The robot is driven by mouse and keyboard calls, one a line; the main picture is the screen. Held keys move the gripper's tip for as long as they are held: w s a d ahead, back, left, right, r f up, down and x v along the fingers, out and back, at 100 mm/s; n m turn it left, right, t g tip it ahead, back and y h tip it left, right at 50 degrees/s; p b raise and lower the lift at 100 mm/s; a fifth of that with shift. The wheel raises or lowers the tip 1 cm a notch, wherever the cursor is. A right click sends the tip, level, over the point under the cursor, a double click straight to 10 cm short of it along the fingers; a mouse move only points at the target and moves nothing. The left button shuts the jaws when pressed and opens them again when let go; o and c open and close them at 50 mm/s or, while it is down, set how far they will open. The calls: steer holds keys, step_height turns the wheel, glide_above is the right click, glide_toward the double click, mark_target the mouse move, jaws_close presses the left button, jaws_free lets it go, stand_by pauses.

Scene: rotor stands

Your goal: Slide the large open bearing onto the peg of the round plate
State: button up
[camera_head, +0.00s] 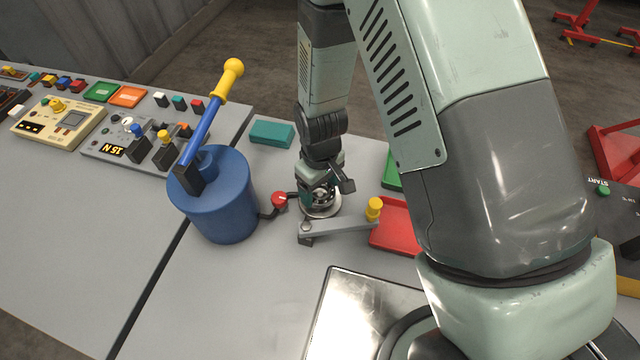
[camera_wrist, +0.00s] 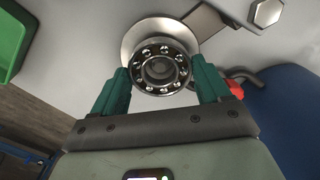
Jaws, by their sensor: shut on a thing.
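The large open bearing (camera_wrist: 160,88), a metal ring with visible balls, sits between the two green fingers of my gripper (camera_wrist: 161,67) in the wrist view. My gripper is shut on its sides. The round plate (camera_wrist: 133,37), a pale metal disc, lies right behind the bearing. In the head view, my gripper (camera_head: 321,190) points down over the round plate (camera_head: 324,212), with the bearing largely hidden. A round grey shape shows in the bearing's hole. I cannot tell whether the peg is inside the hole or how far the bearing is down it.
A grey lever arm with a yellow knob (camera_head: 374,205) lies in front of the plate, near a red tray (camera_head: 396,235). A red knob (camera_head: 279,200) and a blue cylinder with a lever (camera_head: 222,210) stand left. A teal block (camera_head: 271,133) lies behind.

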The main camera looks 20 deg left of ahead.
mark_target(320, 194)
steer(key=shift+f, duration=0.2)
steer(key=shift+f, duration=0.35)
stand_by(0.4)
steer(key=o, duration=1)
steer(key=shift+c, duration=0.2)
steer(key=shift+r, duration=0.1)
step_height(320, 194, up, 9)
stand_by(0.9)
stand_by(0.4)
